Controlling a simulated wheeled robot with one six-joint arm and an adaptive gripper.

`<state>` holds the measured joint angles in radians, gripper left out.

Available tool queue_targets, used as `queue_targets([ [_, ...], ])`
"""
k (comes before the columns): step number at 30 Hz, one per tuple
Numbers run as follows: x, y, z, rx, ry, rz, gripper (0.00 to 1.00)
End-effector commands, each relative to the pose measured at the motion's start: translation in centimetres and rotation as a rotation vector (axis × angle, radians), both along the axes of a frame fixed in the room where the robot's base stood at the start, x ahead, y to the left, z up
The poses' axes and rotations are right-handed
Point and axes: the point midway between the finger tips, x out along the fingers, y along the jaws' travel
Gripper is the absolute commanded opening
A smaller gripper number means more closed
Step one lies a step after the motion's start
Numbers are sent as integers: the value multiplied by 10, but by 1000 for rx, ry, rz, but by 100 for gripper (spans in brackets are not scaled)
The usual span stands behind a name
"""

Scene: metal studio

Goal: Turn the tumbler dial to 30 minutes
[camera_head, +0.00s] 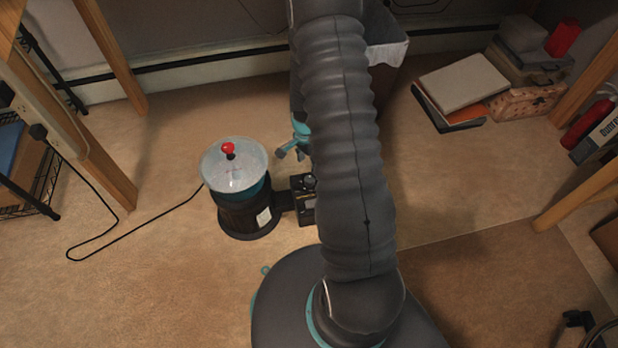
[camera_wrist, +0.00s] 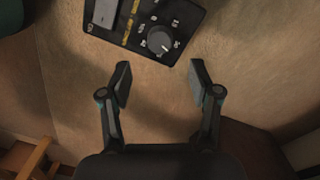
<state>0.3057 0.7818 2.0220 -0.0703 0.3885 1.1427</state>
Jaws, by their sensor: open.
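The tumbler (camera_head: 247,208) stands on the floor at the left of my arm in the head view. It has a dark drum, a clear lid with a red knob, and a black control box at its right side. The dial (camera_wrist: 160,39) is a round dark knob on the control panel (camera_wrist: 128,22) at the top of the wrist view, with small markings around it that are too blurred to read. My gripper (camera_wrist: 160,76) is open and empty, its fingers apart and pointing toward the dial without touching it. In the head view my arm hides part of the gripper.
A black cord (camera_head: 112,249) runs from the tumbler across the carpet to the left. Wooden legs (camera_head: 109,158) stand at the left. Books and boxes (camera_head: 463,82) lie at the upper right. The carpet in front of the tumbler is clear.

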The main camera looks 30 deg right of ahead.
Motion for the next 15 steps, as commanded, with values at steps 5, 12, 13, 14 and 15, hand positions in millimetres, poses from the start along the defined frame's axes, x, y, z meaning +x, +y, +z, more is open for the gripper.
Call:
queue_targets([
  [5,-3,0,-36,1,2,-1,63],
  [12,-4,-1,-69,1,2,-1,63],
  [13,-4,-1,-72,0,1,-1,63],
  [14,-4,-1,-74,0,1,-1,63],
  [15,-4,-1,-76,0,0,-1,63],
])
